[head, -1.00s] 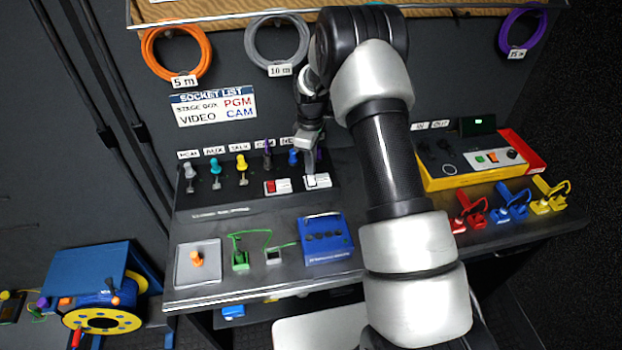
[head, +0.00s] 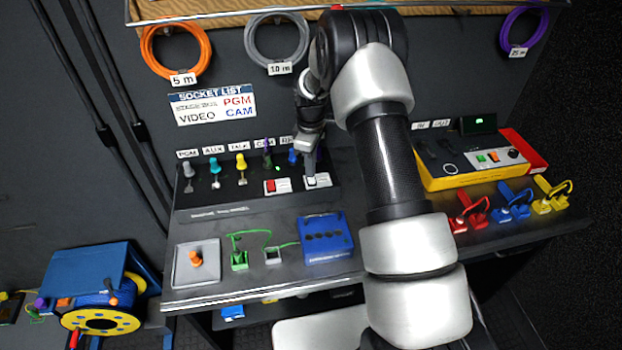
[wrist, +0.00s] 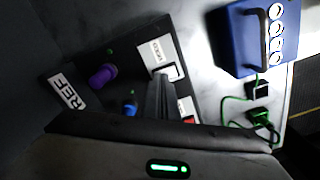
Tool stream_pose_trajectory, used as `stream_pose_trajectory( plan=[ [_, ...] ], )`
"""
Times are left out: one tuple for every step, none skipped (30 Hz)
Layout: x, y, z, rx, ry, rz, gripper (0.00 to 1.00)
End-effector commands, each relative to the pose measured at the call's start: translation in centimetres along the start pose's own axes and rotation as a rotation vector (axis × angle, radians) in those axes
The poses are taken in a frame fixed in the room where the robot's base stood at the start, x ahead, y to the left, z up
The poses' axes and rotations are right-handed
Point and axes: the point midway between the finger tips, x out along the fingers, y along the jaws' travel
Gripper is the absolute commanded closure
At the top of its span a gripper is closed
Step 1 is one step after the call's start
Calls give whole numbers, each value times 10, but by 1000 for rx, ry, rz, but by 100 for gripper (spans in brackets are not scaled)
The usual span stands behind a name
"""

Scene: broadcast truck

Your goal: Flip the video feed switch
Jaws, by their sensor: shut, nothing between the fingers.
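Two rocker switches sit on the sloped black panel at the left of the desk. One is a white switch (head: 318,181) with a small label plate, which also shows in the wrist view (wrist: 174,72). The other is a red switch (head: 271,187), partly hidden behind my fingers in the wrist view (wrist: 187,104). My gripper (head: 310,173) is shut and empty, pointing down at the white switch. In the wrist view its fingertips (wrist: 160,78) are at or just beside that switch; I cannot tell whether they touch.
Coloured plugs, including a yellow one (head: 241,162), stand behind the switches; purple (wrist: 102,75) and blue (wrist: 129,105) ones are close to my fingers. A blue box (head: 326,238) and green cable connectors (head: 239,260) lie in front. A yellow console (head: 470,160) is at right.

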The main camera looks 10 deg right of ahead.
Motion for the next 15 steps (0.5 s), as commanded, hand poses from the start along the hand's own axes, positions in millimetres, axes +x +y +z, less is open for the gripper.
stream_pose_trajectory(
  plan=[
    [2, -1, 1, 0, -2, -3, 100],
    [1, -1, 1, 0, -2, -3, 100],
    [1, -1, 1, 0, -2, -3, 100],
    [0, -1, 1, 0, -2, -3, 100],
    [-1, -1, 1, 0, -2, -3, 100],
    [-3, -1, 1, 0, -2, -3, 100],
    [-5, -1, 1, 0, -1, -2, 100],
    [-7, -1, 1, 0, -1, -2, 100],
    [-11, 0, 1, 0, -1, -2, 100],
    [-13, 0, 1, 0, -1, -2, 100],
    [-16, 0, 1, 0, -1, -2, 100],
    [-19, -1, 1, 0, -1, -2, 100],
    [-22, -1, 1, 0, -1, -2, 100],
    [-24, -1, 1, 0, -1, -2, 100],
    [-27, -1, 1, 0, -2, -2, 100]
  ],
)
